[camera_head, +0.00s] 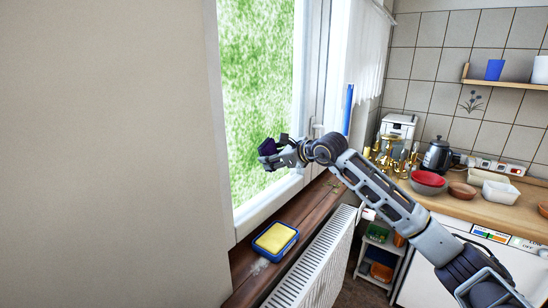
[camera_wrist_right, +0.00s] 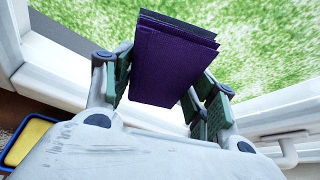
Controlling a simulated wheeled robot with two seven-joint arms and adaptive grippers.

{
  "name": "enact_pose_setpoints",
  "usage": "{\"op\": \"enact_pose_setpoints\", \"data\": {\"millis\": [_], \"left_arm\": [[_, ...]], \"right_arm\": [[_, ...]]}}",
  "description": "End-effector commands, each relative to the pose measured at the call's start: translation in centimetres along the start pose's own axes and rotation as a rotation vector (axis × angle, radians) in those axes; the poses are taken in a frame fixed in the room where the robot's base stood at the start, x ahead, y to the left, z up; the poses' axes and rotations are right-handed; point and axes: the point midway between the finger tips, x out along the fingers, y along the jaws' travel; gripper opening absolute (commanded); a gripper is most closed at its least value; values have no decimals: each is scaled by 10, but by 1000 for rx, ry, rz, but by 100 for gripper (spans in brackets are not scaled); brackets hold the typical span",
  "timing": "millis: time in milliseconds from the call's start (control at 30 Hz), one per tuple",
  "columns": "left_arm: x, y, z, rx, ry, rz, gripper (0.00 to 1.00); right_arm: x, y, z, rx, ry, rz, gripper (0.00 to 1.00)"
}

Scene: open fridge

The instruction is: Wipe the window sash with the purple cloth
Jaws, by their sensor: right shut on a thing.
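The purple cloth (camera_head: 268,147) is a small dark folded stack at the tip of my right gripper (camera_head: 277,153). In the right wrist view the cloth (camera_wrist_right: 172,62) stands up between the green-padded fingers of the gripper (camera_wrist_right: 158,88), which is shut on it. The white window sash (camera_head: 262,203) frames glass with green grass behind it. The gripper holds the cloth in front of the glass, above the lower sash rail; whether it touches anything is unclear. The sash (camera_wrist_right: 285,108) also shows in the right wrist view, below and around the cloth. My left gripper is out of view.
A blue tray with a yellow top (camera_head: 275,239) lies on the brown wooden sill (camera_head: 310,203). A white window handle (camera_wrist_right: 288,150) sticks out at lower right. A white radiator (camera_head: 313,262) stands below the sill. A counter with bowls (camera_head: 428,181) and a kettle (camera_head: 437,155) is at right.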

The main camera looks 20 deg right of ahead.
Motion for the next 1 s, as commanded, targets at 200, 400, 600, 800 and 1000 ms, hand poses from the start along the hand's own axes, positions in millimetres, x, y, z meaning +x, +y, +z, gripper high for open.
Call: {"op": "enact_pose_setpoints", "data": {"millis": [200,400,600,800,1000], "left_arm": [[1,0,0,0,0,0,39],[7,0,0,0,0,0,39],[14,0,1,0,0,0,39],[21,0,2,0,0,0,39],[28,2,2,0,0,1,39]], "right_arm": [[-2,-1,-1,0,0,-1,23],[-10,-1,-6,0,0,-1,23],[-21,-1,-10,-1,0,-2,23],[-32,0,-16,-1,1,-2,23],[-43,0,-20,0,0,-2,23]]}}
